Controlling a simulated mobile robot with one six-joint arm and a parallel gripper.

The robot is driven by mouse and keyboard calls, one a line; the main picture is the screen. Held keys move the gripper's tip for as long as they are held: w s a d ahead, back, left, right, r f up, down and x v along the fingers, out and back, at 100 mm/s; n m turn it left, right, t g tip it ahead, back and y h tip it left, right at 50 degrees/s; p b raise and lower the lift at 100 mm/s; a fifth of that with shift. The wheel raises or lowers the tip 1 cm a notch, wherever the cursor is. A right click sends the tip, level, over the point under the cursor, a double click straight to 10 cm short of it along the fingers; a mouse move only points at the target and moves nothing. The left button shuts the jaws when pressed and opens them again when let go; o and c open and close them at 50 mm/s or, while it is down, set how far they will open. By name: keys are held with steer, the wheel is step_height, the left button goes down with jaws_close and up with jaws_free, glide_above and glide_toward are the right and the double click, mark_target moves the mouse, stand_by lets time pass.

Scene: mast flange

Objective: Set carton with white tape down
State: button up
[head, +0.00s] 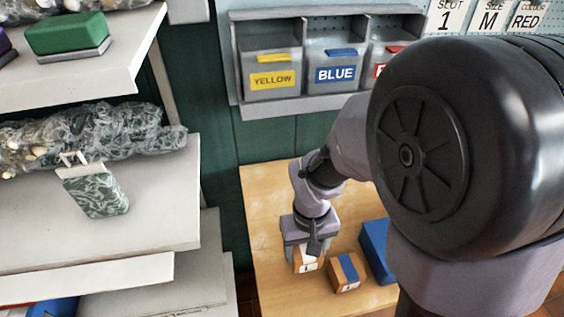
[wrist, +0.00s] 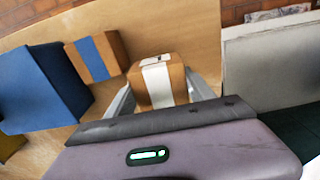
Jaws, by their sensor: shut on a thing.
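The carton with white tape (head: 307,261) is brown with a white band and a small label. It is between the fingers of my gripper (head: 308,247), which is shut on it, at the wooden table (head: 277,210). In the wrist view the carton (wrist: 157,82) sits between the two grey fingers (wrist: 160,100). I cannot tell whether its underside touches the table. A carton with blue tape (head: 347,272) stands just to its right in the head view, apart from it. It also shows in the wrist view (wrist: 96,56).
A blue box (head: 376,250) stands right of the cartons. Yellow and blue labelled bins (head: 273,76) hang on the wall behind. White shelves (head: 150,195) with wrapped bundles and a patterned green item (head: 97,192) stand left. The table is bare behind and left of my gripper.

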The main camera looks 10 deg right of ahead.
steer(key=shift+w+d+f, duration=0.15)
steer(key=shift+w+d, duration=0.15)
steer(key=shift+w, duration=0.3)
steer(key=shift+w+d+f, duration=0.15)
steer(key=shift+f, duration=0.05)
steer(key=shift+f+b, duration=1.3)
steer(key=shift+f, duration=0.35)
steer(key=o, duration=1.6)
